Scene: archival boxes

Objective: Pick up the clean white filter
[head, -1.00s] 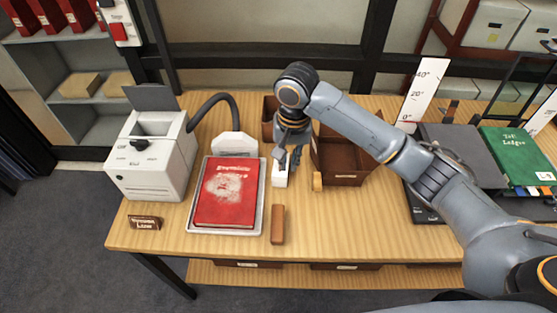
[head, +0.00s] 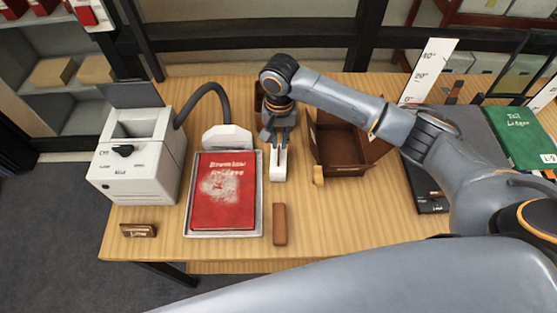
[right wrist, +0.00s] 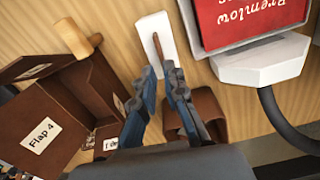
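A small white block (head: 278,164) with a dark slot, which looks like the white filter, lies on the table right of the red book's tray. It also shows in the right wrist view (right wrist: 143,27), just beyond the fingertips. My right gripper (head: 280,146) points down at the block's far end. In the right wrist view its two blue fingers (right wrist: 158,72) are apart, with a narrow gap and nothing clearly held between them. Whether the fingertips touch the block I cannot tell. My left gripper is not in view.
A red book (head: 225,190) lies in a grey tray (head: 223,234). A white machine (head: 136,160) with a dark hose stands left, its white nozzle (head: 226,138) behind the tray. A brown box (head: 343,150) stands right of the block, a brown bar (head: 279,224) in front.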

